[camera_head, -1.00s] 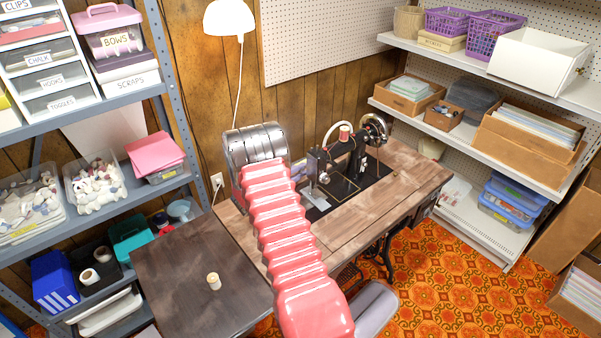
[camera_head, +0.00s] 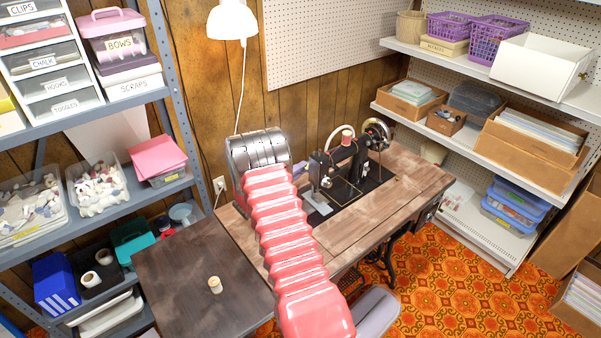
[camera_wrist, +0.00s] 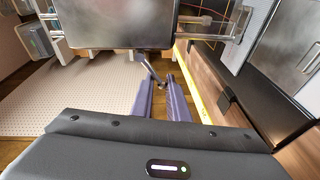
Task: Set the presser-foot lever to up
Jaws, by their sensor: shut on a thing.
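The black sewing machine (camera_head: 346,158) stands on the wooden treadle table (camera_head: 412,176), behind and right of my arm. In the wrist view, my gripper (camera_wrist: 161,88) has its two purple fingers close together. A thin metal lever (camera_wrist: 151,68), which looks like the presser-foot lever, runs down to the fingertips, and the gripper is shut on it. The machine's grey metal head (camera_wrist: 115,22) fills the top of the wrist view. In the head view, only a bit of purple finger shows beside the machine, and the lever cannot be made out. Its exact setting is hard to tell.
A dark side table (camera_head: 190,275) with a small spool (camera_head: 215,285) stands at front left. Shelves with boxes line the left and right. A white lamp (camera_head: 232,20) hangs at the back wall. A red spool (camera_head: 347,135) stands on top of the machine.

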